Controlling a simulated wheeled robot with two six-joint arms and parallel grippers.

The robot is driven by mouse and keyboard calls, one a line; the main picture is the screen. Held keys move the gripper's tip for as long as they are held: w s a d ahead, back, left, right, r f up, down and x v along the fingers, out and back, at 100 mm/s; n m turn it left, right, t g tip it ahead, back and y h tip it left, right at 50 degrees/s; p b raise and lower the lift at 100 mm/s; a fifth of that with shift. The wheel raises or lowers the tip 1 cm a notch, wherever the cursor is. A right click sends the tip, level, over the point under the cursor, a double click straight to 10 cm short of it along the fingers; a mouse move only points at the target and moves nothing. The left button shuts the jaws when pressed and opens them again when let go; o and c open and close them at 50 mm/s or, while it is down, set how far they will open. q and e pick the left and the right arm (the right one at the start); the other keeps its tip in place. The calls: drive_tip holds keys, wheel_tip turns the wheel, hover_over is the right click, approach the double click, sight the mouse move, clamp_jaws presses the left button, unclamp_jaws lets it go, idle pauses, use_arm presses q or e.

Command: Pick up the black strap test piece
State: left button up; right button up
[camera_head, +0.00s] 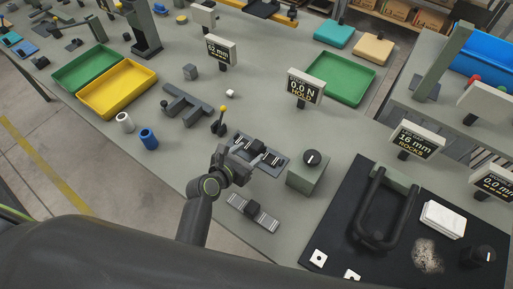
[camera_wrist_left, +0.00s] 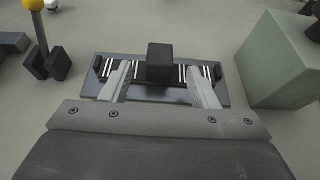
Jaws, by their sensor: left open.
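The black strap test piece (camera_wrist_left: 172,68) lies on a grey plate (camera_wrist_left: 88,88), with a dark block at its middle and pale stripes on either side. In the head view the strap piece (camera_head: 271,158) is partly hidden by my left gripper (camera_head: 246,157). In the left wrist view the open fingers of my left gripper (camera_wrist_left: 160,76) are spread to either side of the block, with nothing held. Whether they touch the strap cannot be told. My right gripper is not in view.
A green box with a black knob (camera_head: 308,177) stands right of the plate. A grey strap-like piece with a dark block (camera_head: 252,212) lies nearer the front edge. A yellow-topped lever (camera_head: 220,122) stands behind. A force readout (camera_head: 305,88) stands farther back.

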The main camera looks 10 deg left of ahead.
sight(253, 150)
use_arm(q)
drive_tip(key=shift+x, duration=2.3)
drive_tip(key=shift+f, duration=0.1)
drive_tip(key=shift+s, duration=0.1)
drive_tip(key=c, duration=1.1)
